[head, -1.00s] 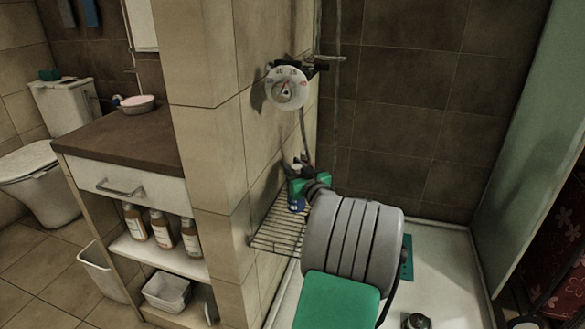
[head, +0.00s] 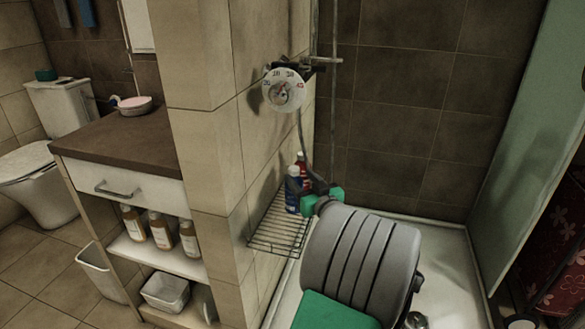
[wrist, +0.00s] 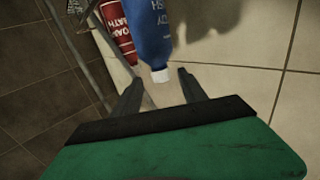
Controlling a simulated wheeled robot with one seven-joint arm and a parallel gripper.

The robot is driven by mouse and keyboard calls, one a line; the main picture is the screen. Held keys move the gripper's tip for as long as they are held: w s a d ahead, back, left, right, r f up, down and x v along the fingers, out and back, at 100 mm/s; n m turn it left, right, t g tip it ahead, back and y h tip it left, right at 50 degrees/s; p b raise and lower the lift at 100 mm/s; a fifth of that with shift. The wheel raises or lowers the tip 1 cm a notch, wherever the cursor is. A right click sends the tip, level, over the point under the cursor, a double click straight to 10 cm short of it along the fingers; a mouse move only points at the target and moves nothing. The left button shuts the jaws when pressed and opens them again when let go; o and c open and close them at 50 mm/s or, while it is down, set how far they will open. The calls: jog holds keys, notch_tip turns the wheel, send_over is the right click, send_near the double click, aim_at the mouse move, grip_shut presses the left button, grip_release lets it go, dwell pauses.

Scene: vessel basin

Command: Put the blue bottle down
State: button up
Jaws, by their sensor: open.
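The blue bottle (head: 292,191) stands upright on the wire rack (head: 277,243) fixed to the tiled wall. Nothing is held between the fingers.
A red bottle (head: 303,168) stands close behind the blue one; it also shows in the wrist view (wrist: 117,35). A shower dial (head: 283,89) with a hanging hose is above. The front part of the rack is bare.

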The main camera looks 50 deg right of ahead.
jog(key=shift+v, duration=2.3)
